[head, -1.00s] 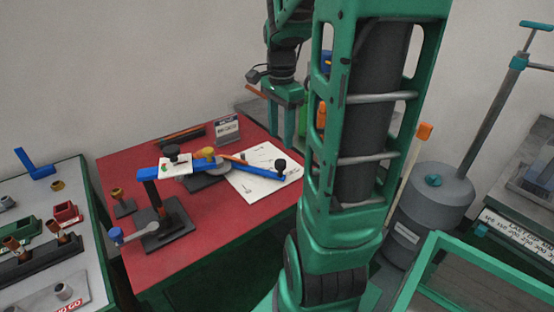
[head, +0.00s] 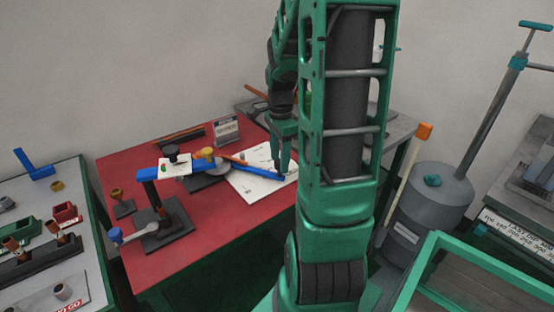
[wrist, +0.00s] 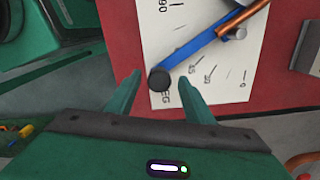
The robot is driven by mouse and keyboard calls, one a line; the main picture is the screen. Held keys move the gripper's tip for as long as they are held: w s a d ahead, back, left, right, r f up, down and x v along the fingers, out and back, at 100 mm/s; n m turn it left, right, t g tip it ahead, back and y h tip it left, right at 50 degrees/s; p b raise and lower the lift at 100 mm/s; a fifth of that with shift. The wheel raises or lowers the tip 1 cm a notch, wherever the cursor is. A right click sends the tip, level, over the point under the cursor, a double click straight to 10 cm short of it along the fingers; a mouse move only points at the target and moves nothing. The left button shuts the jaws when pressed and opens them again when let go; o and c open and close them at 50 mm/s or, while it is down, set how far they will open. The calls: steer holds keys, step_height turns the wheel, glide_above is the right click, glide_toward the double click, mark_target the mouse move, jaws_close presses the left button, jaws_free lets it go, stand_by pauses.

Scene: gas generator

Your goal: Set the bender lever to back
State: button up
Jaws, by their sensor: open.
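The bender lever is a blue bar (head: 262,172) over the white angle sheet (head: 245,184) on the red table; it also shows in the wrist view (wrist: 195,48). Its black end knob (wrist: 159,79) lies between my fingertips in the wrist view and is hidden behind my gripper in the head view. My gripper (head: 282,169) points down at the lever's free end, open, with a finger on each side of the knob (wrist: 160,82). A gap shows beside each finger in the wrist view.
A copper rod (wrist: 243,16) lies by the lever. A small sign (head: 227,130) stands behind. The red table's front (head: 240,215) is clear.

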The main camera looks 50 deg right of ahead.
steer(key=shift+f, duration=0.3)
